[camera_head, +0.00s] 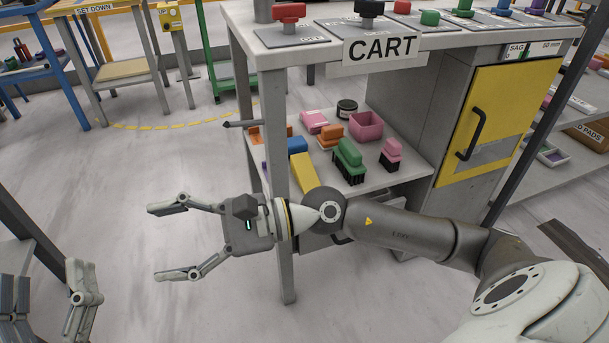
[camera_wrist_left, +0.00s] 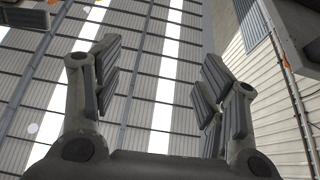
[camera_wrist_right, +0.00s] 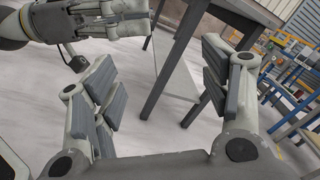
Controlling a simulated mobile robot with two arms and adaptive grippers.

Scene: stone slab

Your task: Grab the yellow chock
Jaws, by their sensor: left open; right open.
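A yellow block (camera_head: 302,172), which looks like the chock, sits on the lower shelf of the cart (camera_head: 385,178). Its lower end is hidden behind my right arm, and a blue block (camera_head: 297,146) is behind it. My right gripper (camera_head: 156,242) is open and empty, left of the cart's front leg and pointing left, away from the block. My left gripper (camera_head: 48,295) is at the bottom left corner, partly cut off, open and empty. The left wrist view shows its spread fingers (camera_wrist_left: 160,65) against the ceiling. The chock shows in neither wrist view.
A green brush (camera_head: 348,156), pink brush (camera_head: 391,154), pink bin (camera_head: 366,126) and dark jar (camera_head: 347,109) share the shelf. The cart's front leg (camera_head: 277,180) stands beside my right wrist. A yellow cabinet door (camera_head: 500,115) is at right.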

